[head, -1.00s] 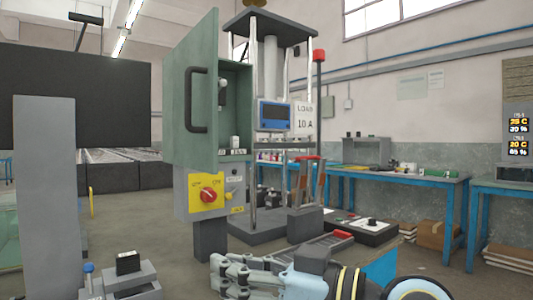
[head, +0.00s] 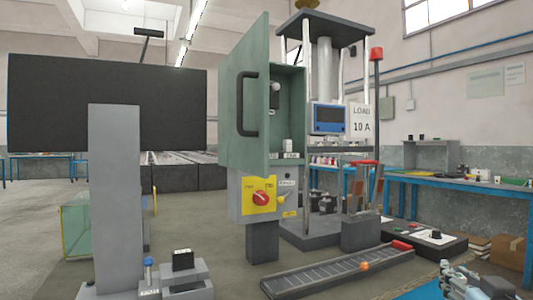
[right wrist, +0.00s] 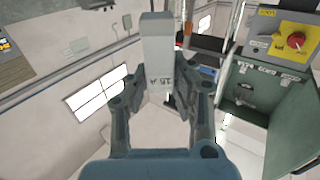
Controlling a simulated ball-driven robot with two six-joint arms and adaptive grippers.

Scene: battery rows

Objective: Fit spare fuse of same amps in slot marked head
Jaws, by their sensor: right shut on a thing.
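My right gripper (head: 456,282) is at the bottom right of the head view, well right of the open green cabinet (head: 288,97). In the right wrist view the right gripper (right wrist: 160,97) is shut on a pale grey fuse (right wrist: 157,45), a long block whose label looks like 15 A. A white fuse-like block (head: 287,146) stands low inside the cabinet, above small labels (head: 290,155) too small to read. A sign (head: 361,121) beside the cabinet reads LOAD 10 A. My left gripper is not in view.
The cabinet's open door (head: 243,95) stands at its left. Below is a yellow switch panel (head: 258,208) with a red knob. A long grey tray (head: 320,274) with an orange ball lies in front. A grey stand (head: 183,279) holds a black block. A press frame stands behind.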

